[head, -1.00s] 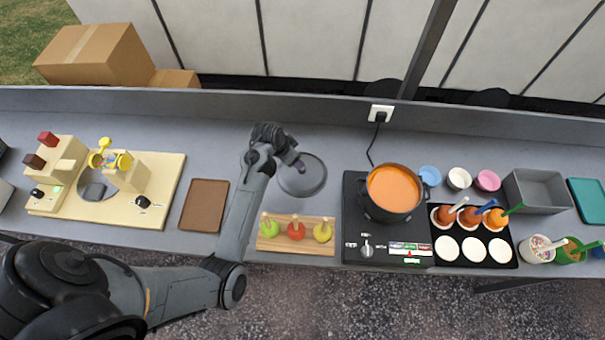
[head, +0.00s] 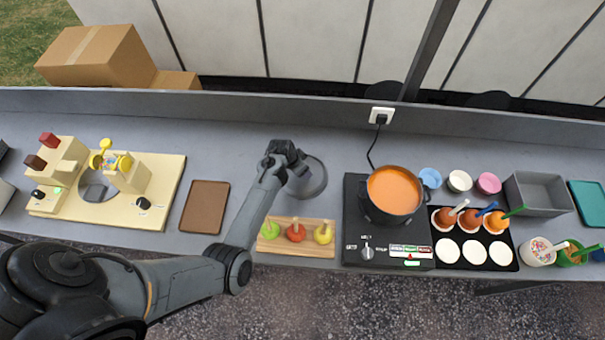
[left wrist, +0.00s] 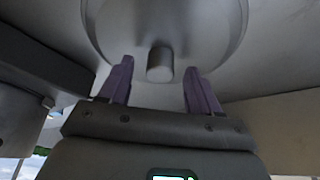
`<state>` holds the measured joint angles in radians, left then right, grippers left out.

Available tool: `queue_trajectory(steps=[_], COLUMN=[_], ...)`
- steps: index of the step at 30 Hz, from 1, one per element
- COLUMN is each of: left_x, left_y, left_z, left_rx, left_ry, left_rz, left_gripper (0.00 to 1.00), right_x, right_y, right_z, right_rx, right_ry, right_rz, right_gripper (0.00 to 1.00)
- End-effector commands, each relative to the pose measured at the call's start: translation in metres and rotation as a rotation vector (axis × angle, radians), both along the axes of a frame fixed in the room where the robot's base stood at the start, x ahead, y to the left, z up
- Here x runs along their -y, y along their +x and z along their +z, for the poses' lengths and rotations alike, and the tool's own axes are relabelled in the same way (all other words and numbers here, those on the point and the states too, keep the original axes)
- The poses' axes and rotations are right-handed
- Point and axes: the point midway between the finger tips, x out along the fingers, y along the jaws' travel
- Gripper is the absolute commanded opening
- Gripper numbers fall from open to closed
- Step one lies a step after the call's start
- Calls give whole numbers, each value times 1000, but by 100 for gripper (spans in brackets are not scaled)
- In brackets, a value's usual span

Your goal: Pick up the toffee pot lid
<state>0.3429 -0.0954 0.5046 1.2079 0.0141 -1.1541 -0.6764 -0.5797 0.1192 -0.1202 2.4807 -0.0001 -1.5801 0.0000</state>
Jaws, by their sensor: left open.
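The toffee pot lid (head: 316,178) is a round grey disc lying on the counter left of the hob. My left gripper (head: 297,172) is over its left part and hides some of it in the head view. In the left wrist view the lid (left wrist: 215,30) fills the top, with its short cylindrical knob (left wrist: 160,64) in the middle. My left gripper's two purple fingers (left wrist: 160,85) are open, one on each side of the knob and a little short of it. The toffee pot (head: 395,193), full of orange toffee, stands on the hob. My right gripper is not in view.
A wooden board (head: 270,246) with three coloured apples lies in front of the lid. A brown tray (head: 205,207) is to the left. The black hob (head: 358,225) is to the right. The counter behind the lid is clear.

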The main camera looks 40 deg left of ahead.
Motion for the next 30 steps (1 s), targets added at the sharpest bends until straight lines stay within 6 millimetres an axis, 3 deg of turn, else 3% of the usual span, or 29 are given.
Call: queue_trajectory(steps=[10,22,30], left_x=[0,1,1], left_y=[2,2,2], left_z=[-4,-4,-3], left_rx=[1,1,1], left_ry=[0,0,0], left_rz=[0,0,-1], left_gripper=[61,0,0], right_x=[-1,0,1], right_y=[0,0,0], right_z=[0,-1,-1], right_rx=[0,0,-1], right_ry=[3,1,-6], right_rz=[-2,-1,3], right_gripper=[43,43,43])
